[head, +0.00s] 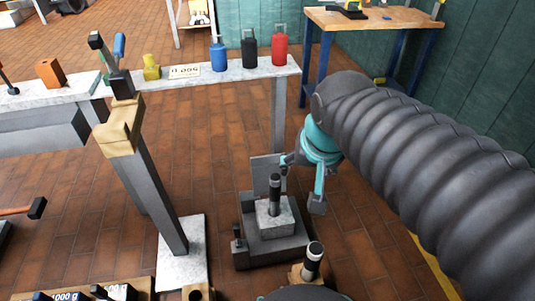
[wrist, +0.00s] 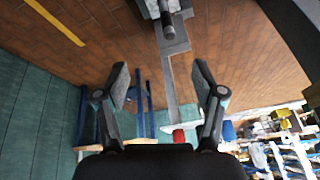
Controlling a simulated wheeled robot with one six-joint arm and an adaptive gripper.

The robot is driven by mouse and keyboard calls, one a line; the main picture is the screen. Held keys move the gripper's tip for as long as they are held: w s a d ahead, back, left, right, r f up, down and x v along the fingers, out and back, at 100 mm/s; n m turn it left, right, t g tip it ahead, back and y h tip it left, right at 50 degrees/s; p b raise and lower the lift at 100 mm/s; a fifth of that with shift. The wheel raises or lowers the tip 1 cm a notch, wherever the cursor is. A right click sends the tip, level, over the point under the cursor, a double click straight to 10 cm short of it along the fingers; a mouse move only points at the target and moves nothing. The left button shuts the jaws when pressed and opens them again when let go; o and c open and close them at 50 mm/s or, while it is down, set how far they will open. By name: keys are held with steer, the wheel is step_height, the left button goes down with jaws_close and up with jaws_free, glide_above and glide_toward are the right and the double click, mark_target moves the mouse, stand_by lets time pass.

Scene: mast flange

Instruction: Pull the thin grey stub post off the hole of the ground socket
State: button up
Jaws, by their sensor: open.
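The ground socket (head: 262,243) is a dark stepped base on the brick floor with a pale block on it. A thin dark grey stub post (head: 275,192) stands upright at the block's top. My gripper (head: 303,182) is open, its two fingers spread, just right of the post in the head view and apart from it. In the wrist view my gripper (wrist: 161,78) has nothing between its fingers. The post (wrist: 168,30) shows beyond the fingertips near the top edge, with part of the socket around it. The hole is hidden under the post.
A second dark post (head: 313,262) with a light band stands nearer me. A grey upright (head: 158,190) with a wooden collar rises left of the socket. Behind is a bench (head: 240,72) with red, black and blue canisters. Brick floor behind the socket is open.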

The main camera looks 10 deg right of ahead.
steer(key=w+f+m+g+b, duration=0.1)
steer(key=w+f+m+b, duration=0.1)
steer(key=w+f+m, duration=0.3)
steer(key=w+f+m+g+b, duration=0.1)
steer(key=w+f+m, duration=0.15)
steer(key=w, duration=0.55)
steer(key=m+g+b, duration=0.3)
steer(key=m, duration=0.4)
glide_above(275, 183)
steer(key=w, duration=0.2)
step_height(275, 183, down, 10)
steer(key=r, duration=0.1)
steer(key=shift+d+f, duration=0.3)
steer(key=shift+f, duration=0.5)
step_height(275, 183, down, 13)
steer(key=b, duration=0.2)
steer(key=shift+f+b, duration=0.15)
steer(key=shift+b, duration=0.15)
steer(key=shift+c, duration=0.3)
jaws_close()
